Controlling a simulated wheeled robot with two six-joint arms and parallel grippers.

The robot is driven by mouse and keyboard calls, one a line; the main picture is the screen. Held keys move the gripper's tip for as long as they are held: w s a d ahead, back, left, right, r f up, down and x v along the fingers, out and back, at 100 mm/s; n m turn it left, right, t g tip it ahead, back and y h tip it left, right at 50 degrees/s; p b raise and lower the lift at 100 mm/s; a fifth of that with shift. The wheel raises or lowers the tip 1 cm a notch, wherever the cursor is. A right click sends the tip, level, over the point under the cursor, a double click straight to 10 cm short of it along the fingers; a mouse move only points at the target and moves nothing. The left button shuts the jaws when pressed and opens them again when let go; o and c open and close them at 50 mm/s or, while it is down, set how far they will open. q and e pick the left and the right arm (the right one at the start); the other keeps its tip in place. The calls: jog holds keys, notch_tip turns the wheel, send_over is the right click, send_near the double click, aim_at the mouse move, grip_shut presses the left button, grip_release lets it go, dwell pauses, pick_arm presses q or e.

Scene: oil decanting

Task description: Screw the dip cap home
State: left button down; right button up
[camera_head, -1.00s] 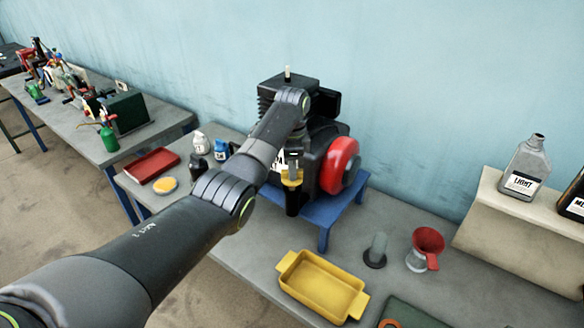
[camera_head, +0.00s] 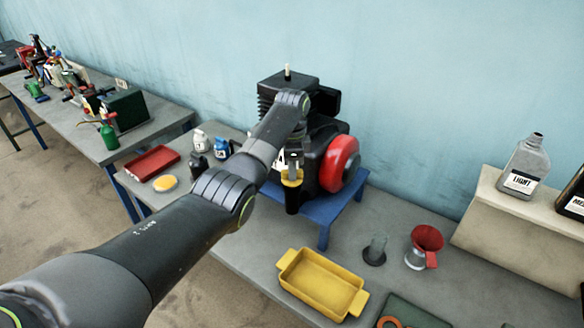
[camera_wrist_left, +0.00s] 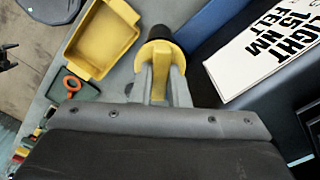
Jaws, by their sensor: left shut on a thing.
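The yellow dip cap (camera_head: 292,181) sits at the top of a black filler tube (camera_head: 292,202) on the front of the engine (camera_head: 325,135). My left gripper (camera_head: 293,164) comes down over the cap from above and is shut on its yellow grip. In the left wrist view the cap (camera_wrist_left: 159,50) stands between the two grey fingers, with its round yellow flange against the black tube end (camera_wrist_left: 160,32). I cannot tell how far its thread is engaged. My right gripper is not in view.
The engine, with a red round cover (camera_head: 339,164), stands on a blue stand (camera_head: 327,222). A white label (camera_wrist_left: 262,52) is close beside the gripper.

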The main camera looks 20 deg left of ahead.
pick_arm(q)
jog(key=shift+f+b, duration=0.3)
jog(key=shift+f, duration=0.6)
